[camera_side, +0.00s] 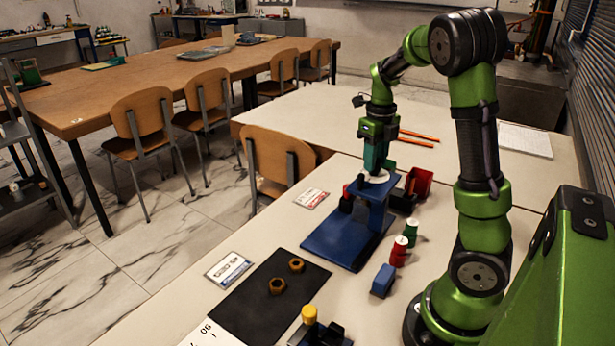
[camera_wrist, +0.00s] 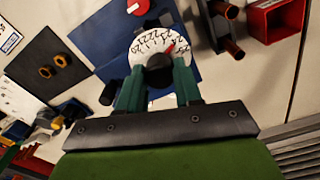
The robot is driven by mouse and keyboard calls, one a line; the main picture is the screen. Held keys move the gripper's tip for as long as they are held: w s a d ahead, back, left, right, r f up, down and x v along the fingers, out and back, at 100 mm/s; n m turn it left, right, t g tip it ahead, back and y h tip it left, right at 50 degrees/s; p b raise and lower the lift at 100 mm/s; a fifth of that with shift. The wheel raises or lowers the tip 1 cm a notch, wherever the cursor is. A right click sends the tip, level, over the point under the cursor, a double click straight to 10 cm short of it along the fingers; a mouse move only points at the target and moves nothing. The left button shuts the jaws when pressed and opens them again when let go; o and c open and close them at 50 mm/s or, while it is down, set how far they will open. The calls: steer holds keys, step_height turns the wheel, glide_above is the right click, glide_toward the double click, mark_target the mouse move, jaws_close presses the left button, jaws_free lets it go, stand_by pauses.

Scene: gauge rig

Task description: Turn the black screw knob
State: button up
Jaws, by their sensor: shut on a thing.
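A white gauge dial (camera_wrist: 143,44) with black markings and a red pointer (camera_wrist: 170,49) sits on top of a blue stand (camera_side: 344,236). The black screw knob (camera_wrist: 158,71) is at the dial's near edge in the wrist view, between the two green fingers of my gripper (camera_wrist: 159,88). My gripper is shut on the knob. In the side view my gripper (camera_side: 376,170) points down onto the white dial (camera_side: 371,181), and its fingers hide the knob there. A red round part with a white mark (camera_wrist: 138,6) shows beyond the dial in the wrist view.
A red open bin (camera_side: 419,181) stands behind the stand. Green (camera_side: 410,231) and red (camera_side: 398,254) cylinders and a blue block (camera_side: 383,281) stand to its right. Two brass nuts (camera_side: 297,265) (camera_side: 277,286) lie on a dark mat (camera_side: 245,300) in front.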

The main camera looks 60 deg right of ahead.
stand_by(0.5)
steer(key=o, duration=1)
steer(key=shift+o, duration=0.2)
steer(key=shift+r, duration=0.1)
step_height(320, 180, up, 17)
